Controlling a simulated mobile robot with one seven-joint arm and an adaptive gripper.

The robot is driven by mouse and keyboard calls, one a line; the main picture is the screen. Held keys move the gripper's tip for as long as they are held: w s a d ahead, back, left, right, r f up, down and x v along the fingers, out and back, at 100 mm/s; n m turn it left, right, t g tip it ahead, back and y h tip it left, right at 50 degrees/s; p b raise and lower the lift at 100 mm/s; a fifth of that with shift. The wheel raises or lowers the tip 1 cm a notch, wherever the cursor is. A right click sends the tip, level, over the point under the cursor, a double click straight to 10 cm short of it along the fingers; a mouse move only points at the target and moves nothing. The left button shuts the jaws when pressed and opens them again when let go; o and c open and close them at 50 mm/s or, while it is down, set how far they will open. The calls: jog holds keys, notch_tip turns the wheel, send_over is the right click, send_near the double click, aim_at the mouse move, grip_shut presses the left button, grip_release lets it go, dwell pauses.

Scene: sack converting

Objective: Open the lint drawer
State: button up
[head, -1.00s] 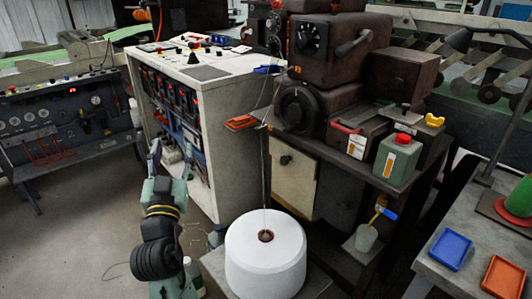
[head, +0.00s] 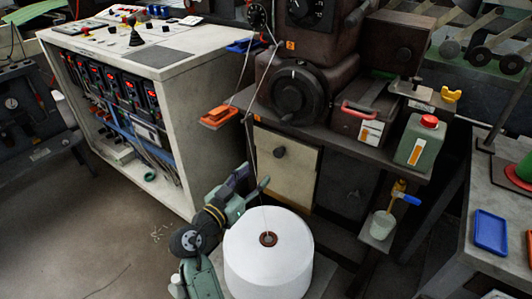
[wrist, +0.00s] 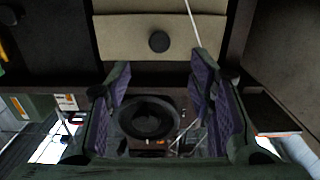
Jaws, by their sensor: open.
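The lint drawer appears to be the beige front (head: 285,182) with a round dark knob (head: 280,152), below the brown machine. It looks shut within its frame. In the wrist view, which looks upside down, the beige front (wrist: 120,38) and its knob (wrist: 159,41) are at the top, beyond my fingertips. My gripper (head: 254,182) is left of and in front of the beige front, above and behind the white thread cone (head: 268,262). Its fingers are apart and empty in the wrist view (wrist: 162,85), and the knob is apart from them.
A thread runs from the cone up past the drawer front. An orange-red tray (head: 217,117) juts out above left of the drawer. A white control cabinet (head: 185,130) stands left. A cup (head: 382,225) sits on a small shelf at right. Floor is free at lower left.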

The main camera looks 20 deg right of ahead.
aim_at(277, 154)
jog(key=p+x, duration=0.3)
jog(key=x, duration=0.6)
jog(key=shift+w+d+r, duration=0.1)
jog(key=shift+d+r, duration=0.05)
jog(key=shift+d, duration=0.15)
jog(key=shift+w+d, duration=0.3)
jog(key=shift+w, duration=0.05)
grip_shut()
